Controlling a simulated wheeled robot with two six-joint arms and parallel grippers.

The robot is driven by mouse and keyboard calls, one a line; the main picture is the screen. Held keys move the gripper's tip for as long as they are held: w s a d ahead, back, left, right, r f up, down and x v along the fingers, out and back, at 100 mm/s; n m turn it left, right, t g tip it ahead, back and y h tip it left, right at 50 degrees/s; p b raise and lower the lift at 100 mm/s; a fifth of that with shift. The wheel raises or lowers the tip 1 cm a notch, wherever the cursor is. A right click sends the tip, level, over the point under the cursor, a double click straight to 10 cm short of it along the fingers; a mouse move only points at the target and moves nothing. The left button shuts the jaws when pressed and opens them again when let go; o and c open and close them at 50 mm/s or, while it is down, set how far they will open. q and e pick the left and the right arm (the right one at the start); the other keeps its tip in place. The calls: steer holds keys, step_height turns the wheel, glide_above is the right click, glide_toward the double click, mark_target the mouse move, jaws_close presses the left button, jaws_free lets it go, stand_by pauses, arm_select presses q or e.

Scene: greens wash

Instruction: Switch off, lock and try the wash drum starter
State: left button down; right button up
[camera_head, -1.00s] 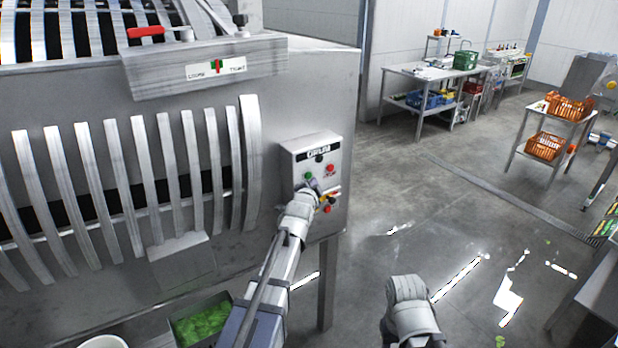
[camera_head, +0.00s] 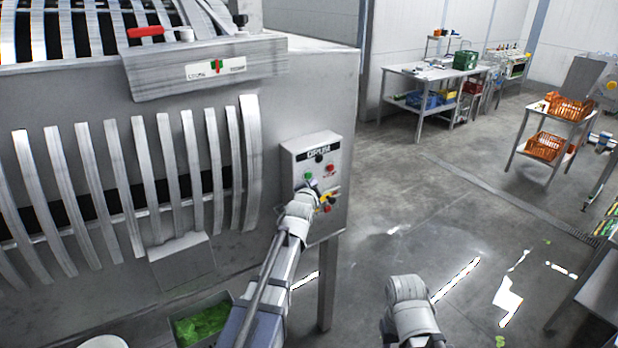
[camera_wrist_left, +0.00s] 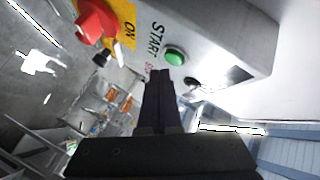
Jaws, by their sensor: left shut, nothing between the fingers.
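The grey starter box (camera_head: 340,175), labelled DRUM, is fixed to the right end of the wash drum's front. It carries a green button (camera_head: 309,177), a red button (camera_head: 330,169) and a dark round part (camera_head: 320,158) under the label. In the left wrist view the green START button (camera_wrist_left: 174,56) lies just beyond my left gripper (camera_wrist_left: 160,73), which is shut and empty. I cannot tell whether the tips touch it. A red rotary switch (camera_wrist_left: 95,20) sits on a yellow plate with ON readable. In the head view my left wrist partly hides the lower box. No padlock is identifiable.
The slatted wash drum (camera_head: 150,180) fills the left side. A tub of greens (camera_head: 203,322) stands below it. A steel table (camera_head: 405,70) and a rack with orange crates (camera_head: 545,120) stand further back right. The floor between is clear.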

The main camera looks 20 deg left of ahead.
arm_select(q)
steer(key=shift+w+a, duration=0.1)
steer(key=shift+w+a, duration=0.2)
steer(key=shift+a, duration=0.05)
steer(key=shift+w+a, duration=0.25)
steer(key=shift+a, duration=0.15)
stand_by(1.0)
steer(key=shift+s+d, duration=0.1)
steer(key=shift+d, duration=0.05)
steer(key=shift+s+d, duration=0.45)
steer(key=shift+d, duration=0.1)
steer(key=shift+s+d, duration=0.75)
steer(key=shift+d, duration=0.25)
steer(key=shift+s+d, duration=0.75)
steer(key=shift+d, duration=0.25)
